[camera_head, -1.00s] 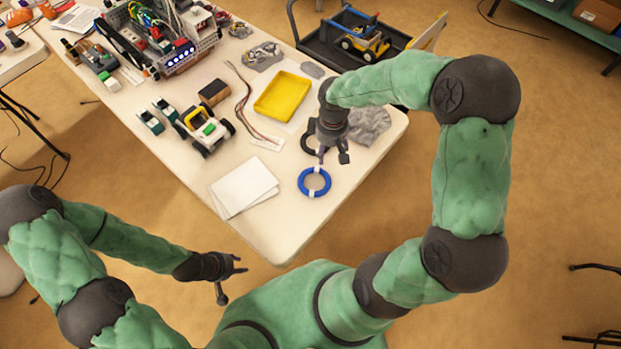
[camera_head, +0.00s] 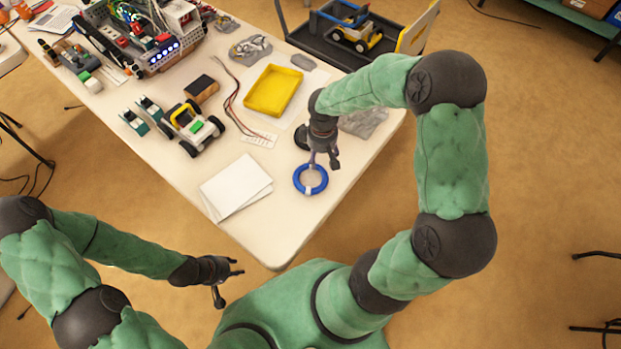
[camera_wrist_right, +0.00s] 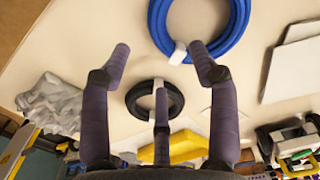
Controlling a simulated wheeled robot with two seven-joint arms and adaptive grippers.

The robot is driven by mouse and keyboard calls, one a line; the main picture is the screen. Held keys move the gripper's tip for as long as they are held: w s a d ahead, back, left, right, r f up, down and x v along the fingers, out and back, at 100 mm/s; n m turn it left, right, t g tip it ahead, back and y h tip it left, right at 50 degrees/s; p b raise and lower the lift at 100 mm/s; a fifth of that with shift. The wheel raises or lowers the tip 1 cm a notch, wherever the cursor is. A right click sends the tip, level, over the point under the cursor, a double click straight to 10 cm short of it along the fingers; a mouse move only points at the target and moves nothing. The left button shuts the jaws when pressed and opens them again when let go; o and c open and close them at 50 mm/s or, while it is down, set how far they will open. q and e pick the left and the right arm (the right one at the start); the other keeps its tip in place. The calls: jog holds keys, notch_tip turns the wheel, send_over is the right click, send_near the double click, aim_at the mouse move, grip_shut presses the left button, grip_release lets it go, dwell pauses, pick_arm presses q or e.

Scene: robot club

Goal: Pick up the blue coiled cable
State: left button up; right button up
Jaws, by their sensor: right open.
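The blue coiled cable (camera_head: 297,181) lies flat on the table near its front corner, with white ties around it. In the right wrist view the cable (camera_wrist_right: 238,25) is at the top, partly cut off by the frame. My right gripper (camera_head: 324,161) hangs over the cable's far side, fingers pointing down. My left gripper (camera_head: 229,281) is open and empty, off the table's front edge at lower left.
A black coil (camera_wrist_right: 174,100) lies close behind the blue one. A grey crumpled bag (camera_wrist_right: 52,103) is beside it. White papers (camera_head: 235,187), a yellow tray (camera_head: 273,91) and a small wheeled robot (camera_head: 192,127) stand further left and back. The table's right edge is close.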

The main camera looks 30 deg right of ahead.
aim_at(321, 165)
notch_tip(321, 165, down, 4)
jog(key=shift+w+d+f+b, duration=0.1)
jog(key=shift+f+b, duration=0.15)
jog(key=shift+b, duration=0.65)
grip_shut()
jog(key=shift+r, duration=0.15)
